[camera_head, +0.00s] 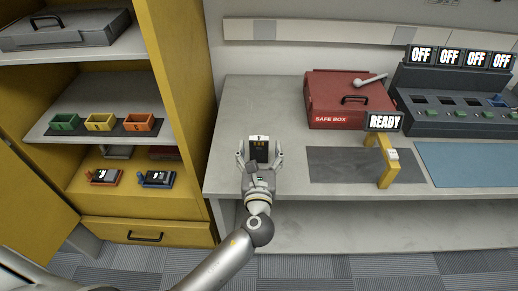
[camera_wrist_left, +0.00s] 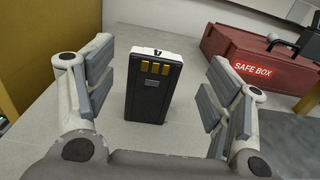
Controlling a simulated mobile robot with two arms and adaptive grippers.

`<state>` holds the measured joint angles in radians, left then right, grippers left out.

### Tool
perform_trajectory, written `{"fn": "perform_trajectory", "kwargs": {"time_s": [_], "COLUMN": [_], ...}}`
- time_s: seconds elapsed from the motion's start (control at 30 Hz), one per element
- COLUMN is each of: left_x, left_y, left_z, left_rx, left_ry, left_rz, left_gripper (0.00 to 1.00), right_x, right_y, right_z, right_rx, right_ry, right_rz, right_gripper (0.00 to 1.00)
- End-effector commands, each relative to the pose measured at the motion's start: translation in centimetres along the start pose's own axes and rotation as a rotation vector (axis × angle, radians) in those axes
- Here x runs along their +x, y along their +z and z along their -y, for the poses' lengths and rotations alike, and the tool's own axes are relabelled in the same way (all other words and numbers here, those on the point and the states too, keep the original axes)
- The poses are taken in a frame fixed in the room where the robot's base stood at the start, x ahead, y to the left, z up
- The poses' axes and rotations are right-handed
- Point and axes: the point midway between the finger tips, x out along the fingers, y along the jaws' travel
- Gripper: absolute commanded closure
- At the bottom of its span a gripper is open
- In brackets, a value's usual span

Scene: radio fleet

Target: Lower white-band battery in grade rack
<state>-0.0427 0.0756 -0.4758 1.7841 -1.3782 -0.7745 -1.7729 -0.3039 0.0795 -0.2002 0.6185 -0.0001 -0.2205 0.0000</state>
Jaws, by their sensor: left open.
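A black battery (camera_head: 259,146) stands upright on the grey table, near its left end. In the left wrist view the battery (camera_wrist_left: 152,88) shows a white top and gold contacts near its upper edge. My left gripper (camera_head: 260,155) is open around it, one finger on each side, with visible gaps in the left wrist view. The likely grade rack, a dark strip with a green bin (camera_head: 64,122), a yellow bin (camera_head: 100,122) and an orange bin (camera_head: 140,122), sits on the cabinet's middle shelf. The bins look empty. My right gripper is not in view.
A red safe box (camera_head: 335,100) stands at the table's back. A yellow stand (camera_head: 386,165) with a READY sign is on a dark mat (camera_head: 335,165). A charger (camera_head: 450,105) with OFF displays is at right. Two radios (camera_head: 156,178) lie on the cabinet's lower shelf.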

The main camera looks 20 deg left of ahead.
Motion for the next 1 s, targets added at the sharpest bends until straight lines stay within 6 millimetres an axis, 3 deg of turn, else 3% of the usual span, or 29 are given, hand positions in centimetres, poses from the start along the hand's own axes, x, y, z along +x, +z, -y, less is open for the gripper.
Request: {"fn": "perform_trajectory", "kwargs": {"time_s": [0.3, 0.6, 1.0], "left_x": [4.2, 4.6, 4.6], "left_y": [0.2, 0.1, 0.1], "left_z": [-0.3, -0.3, -0.3], "left_rx": [0.001, -0.001, -0.001], "left_ry": [0.001, 0.000, 0.000], "left_rz": [0.000, -0.001, -0.001], "left_gripper": [0.25, 0.25, 0.76], "right_x": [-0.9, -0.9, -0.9], "right_y": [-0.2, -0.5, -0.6], "right_z": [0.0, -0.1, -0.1], "right_rx": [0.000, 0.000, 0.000], "right_ry": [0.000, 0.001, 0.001], "right_rz": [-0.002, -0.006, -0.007], "right_gripper": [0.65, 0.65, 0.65]}}
